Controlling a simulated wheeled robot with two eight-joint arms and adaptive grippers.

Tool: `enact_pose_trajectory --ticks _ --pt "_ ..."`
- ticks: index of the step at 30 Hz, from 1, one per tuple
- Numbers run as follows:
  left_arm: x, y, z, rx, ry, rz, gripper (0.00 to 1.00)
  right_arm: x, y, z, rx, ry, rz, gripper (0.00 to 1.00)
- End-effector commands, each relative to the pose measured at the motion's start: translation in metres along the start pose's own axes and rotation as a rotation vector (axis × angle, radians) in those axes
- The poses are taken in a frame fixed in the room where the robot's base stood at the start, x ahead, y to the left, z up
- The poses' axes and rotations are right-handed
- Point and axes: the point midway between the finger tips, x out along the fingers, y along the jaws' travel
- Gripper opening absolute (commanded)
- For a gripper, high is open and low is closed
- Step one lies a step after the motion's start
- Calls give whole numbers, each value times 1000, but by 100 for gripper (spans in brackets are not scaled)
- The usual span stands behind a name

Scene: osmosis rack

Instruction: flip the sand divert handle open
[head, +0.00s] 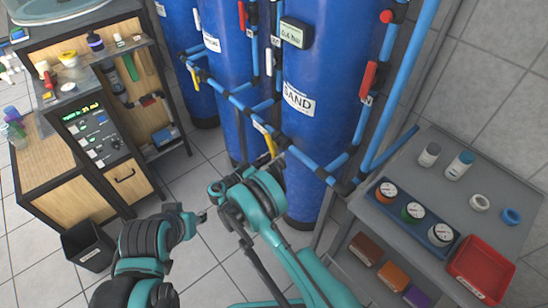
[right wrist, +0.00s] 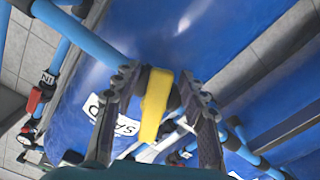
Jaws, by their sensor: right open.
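The blue sand tank (head: 325,85) stands at the centre of the head view with a white SAND label (head: 298,98). A yellow handle (head: 270,143) sits on the blue piping in front of it. In the right wrist view the yellow handle (right wrist: 154,105) lies between the two fingers of my right gripper (right wrist: 158,82). The fingers stand apart on either side of it; contact is unclear. In the head view my right gripper (head: 272,160) is at the handle, partly hidden by its own arm. My left gripper (head: 192,218) is at lower left, away from the piping, its fingers unclear.
Red handles (head: 368,80) and blue pipes (head: 395,85) run along the tanks. A grey cart (head: 480,170) with gauges and a red tray (head: 481,268) stands at right. A wooden bench (head: 50,150) stands at left, with a black bin (head: 88,247) below it.

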Motion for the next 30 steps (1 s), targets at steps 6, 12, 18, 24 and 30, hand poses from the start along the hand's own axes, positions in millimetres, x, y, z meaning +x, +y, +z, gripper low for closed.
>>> enact_pose_trajectory --ticks 6,12,18,24,30 --pt "0 0 0 0 0 0 40 0 0 0 0 0 0 0" --pt "0 0 0 0 0 0 40 0 2 0 -35 0 0 0" --pt "0 0 0 0 0 0 40 0 5 0 -126 0 0 0" --pt "0 0 0 0 0 0 40 0 5 0 -125 0 0 0" --pt "0 0 0 0 0 0 40 0 5 0 -125 0 0 42"
